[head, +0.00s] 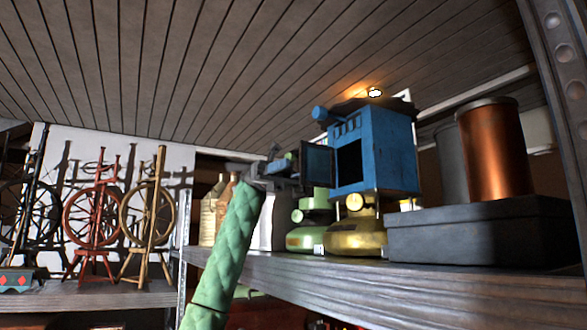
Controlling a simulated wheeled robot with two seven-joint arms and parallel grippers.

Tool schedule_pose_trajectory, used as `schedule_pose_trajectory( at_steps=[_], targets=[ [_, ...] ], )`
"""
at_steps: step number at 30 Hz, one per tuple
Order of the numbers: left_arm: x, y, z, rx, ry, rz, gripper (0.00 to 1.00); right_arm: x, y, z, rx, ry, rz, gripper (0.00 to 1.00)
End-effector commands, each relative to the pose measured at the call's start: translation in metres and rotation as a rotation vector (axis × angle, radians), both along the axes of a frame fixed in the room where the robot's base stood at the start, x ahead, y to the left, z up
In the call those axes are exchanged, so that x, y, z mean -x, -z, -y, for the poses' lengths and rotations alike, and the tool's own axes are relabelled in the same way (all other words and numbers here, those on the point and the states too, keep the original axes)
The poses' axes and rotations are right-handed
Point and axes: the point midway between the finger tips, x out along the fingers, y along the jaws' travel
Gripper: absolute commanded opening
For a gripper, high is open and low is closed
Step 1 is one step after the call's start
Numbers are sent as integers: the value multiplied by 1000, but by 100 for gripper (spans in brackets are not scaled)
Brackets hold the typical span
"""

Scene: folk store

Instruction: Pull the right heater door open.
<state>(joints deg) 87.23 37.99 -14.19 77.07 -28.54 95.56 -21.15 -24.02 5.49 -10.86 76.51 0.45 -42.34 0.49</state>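A blue box-shaped heater (392,152) stands high on the shelf, right of centre. Its front has a dark square opening. A blue-edged door panel (319,164) stands out to the left of the opening, swung open. My green-sleeved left arm comes up from below, and my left gripper (293,172) is just left of the door panel, overlapping or very near its outer edge. Its fingers are small and dark, so I cannot tell whether they are open, shut or touching the door. My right gripper is not in view.
On the shelf (330,281) are a brass-coloured stove (357,238), a green one (309,232), a long grey box (480,232) and a copper cylinder (494,150). A metal upright (565,80) borders the right. Spinning wheels (92,217) stand at left.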

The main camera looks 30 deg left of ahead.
Motion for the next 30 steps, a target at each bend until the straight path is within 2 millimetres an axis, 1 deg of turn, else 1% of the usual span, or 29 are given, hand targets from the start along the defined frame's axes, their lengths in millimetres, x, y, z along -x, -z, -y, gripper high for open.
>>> schedule_pose_trajectory(
  at_steps=[7, 11, 14, 21, 25, 30],
  targets=[
    [0, 0, -1, 0, 0, 0, 46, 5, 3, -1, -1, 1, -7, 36],
    [-4, 1, -9, 1, -1, 0, 46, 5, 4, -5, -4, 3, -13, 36],
    [-9, 2, -21, 1, -1, 1, 46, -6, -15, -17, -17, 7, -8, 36],
    [-24, 1, -54, 2, 0, -1, 46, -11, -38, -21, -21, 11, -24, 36],
    [-29, 1, -65, 1, 0, 0, 46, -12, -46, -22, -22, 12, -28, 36],
    [-32, 1, -71, 0, 1, -1, 46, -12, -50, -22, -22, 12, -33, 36]
  ],
)
